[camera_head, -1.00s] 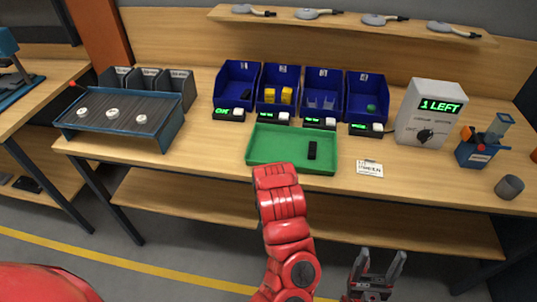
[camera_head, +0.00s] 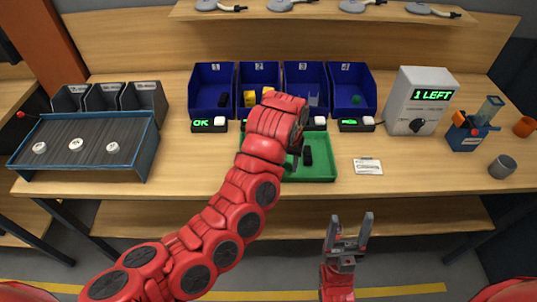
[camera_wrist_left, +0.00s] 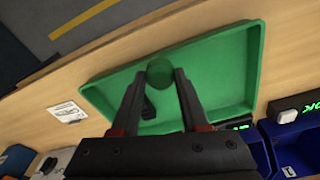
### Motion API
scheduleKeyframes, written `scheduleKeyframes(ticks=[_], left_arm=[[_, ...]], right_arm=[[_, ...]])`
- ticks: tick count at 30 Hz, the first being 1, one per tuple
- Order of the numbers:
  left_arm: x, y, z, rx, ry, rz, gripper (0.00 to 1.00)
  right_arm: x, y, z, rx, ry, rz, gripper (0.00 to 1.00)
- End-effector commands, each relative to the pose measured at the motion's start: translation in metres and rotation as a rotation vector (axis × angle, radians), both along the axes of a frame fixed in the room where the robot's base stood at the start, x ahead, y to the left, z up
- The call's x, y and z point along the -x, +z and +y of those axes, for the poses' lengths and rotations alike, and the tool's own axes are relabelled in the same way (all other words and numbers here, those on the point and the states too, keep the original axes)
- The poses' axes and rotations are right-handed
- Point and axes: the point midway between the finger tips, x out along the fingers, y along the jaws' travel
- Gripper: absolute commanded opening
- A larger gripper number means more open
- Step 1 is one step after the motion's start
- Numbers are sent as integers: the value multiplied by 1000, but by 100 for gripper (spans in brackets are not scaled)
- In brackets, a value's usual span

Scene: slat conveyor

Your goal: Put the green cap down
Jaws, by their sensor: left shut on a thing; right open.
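The green cap (camera_wrist_left: 160,72) is between the fingertips of my left gripper (camera_wrist_left: 163,75) in the left wrist view. The gripper is shut on it, above the green tray (camera_wrist_left: 254,60). In the head view my red left arm hides most of the left gripper and the cap, over the left part of the tray (camera_head: 322,176). A black block (camera_head: 308,155) lies in the tray. My right gripper (camera_head: 350,222) is open and empty in front of the table.
Blue bins stand behind the tray; the rightmost bin (camera_head: 348,112) holds a green piece (camera_head: 356,99). A grey box (camera_head: 420,101) reads "1 LEFT". A white card (camera_head: 368,167) lies right of the tray. The slat conveyor (camera_head: 85,146) with white discs is at left.

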Motion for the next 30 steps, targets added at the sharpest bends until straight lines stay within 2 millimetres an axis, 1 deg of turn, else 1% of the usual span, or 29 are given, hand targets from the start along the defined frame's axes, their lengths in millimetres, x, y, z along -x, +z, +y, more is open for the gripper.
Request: scheduleKeyframes(ticks=[4,6,13,14,15,18,23,25,30], left_arm=[[-22,1,15,-3,2,-5,0],[-30,-4,21,-6,1,-2,0],[-62,-5,44,-6,-1,-2,0],[-66,-5,47,-5,1,0,0],[-70,-3,50,-7,-2,1,0],[-79,-5,56,-6,-3,-1,0],[-84,-9,60,-1,-2,1,0],[-85,-12,60,-1,-2,2,0],[-84,-32,60,-3,-2,1,0]], right_arm=[[0,5,0,0,0,-1,66],[0,2,0,0,0,-1,66],[0,3,0,0,0,-1,66],[0,3,0,0,0,-1,66],[0,9,0,0,0,-1,66],[0,12,0,0,0,-1,66],[0,14,0,0,0,-1,66],[0,18,0,0,0,-1,66],[0,35,0,0,0,-1,66]])
